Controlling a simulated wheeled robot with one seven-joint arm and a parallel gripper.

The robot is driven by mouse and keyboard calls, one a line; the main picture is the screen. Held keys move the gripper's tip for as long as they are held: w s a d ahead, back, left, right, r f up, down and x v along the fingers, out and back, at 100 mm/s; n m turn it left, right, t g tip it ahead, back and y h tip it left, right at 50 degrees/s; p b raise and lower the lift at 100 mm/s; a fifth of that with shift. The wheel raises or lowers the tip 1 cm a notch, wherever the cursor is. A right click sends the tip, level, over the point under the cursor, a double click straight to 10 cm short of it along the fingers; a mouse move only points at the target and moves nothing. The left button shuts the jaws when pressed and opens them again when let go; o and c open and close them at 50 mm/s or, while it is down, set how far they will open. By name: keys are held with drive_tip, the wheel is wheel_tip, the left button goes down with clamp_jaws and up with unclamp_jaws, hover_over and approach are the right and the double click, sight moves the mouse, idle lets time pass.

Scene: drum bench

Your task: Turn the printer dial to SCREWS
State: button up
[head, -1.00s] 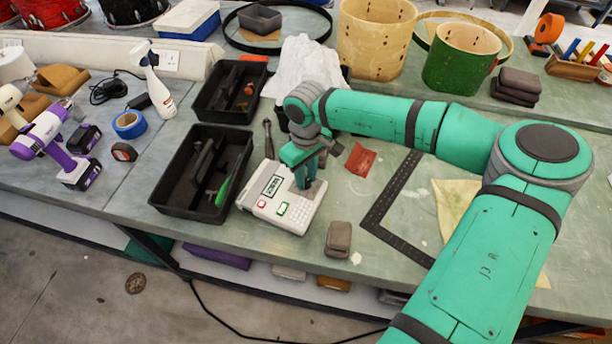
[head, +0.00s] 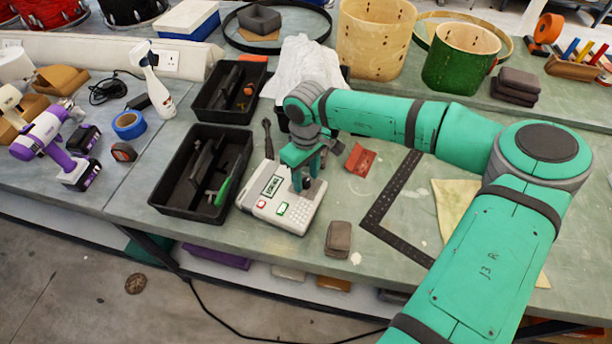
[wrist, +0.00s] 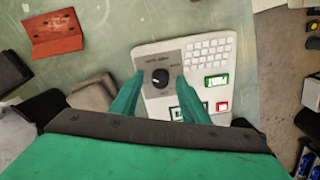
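The label printer (head: 273,205) is a white box on the bench, with a small screen (head: 272,186), a keypad, a red button (head: 262,204) and a green button (head: 282,209). In the wrist view its black dial (wrist: 160,77) sits on a grey plate (wrist: 172,62) with small lettering too blurred to read. A pale mark shows on the dial's left side. My gripper (wrist: 158,97) is open, its two green fingers apart on either side of the dial in the picture. I cannot tell whether they touch it. In the head view my gripper (head: 303,182) is over the printer and hides the dial.
Black trays (head: 240,150) with tools stand left of the printer. A grey block (head: 338,239) lies in front, right of the printer. A red piece (head: 360,160) and a black metal square (head: 377,213) lie to the right. Bare bench shows between these.

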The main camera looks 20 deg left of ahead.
sight(306, 181)
wheel_tip(306, 181, up, 11)
idle(0.6)
drive_tip(key=shift+f, duration=0.1)
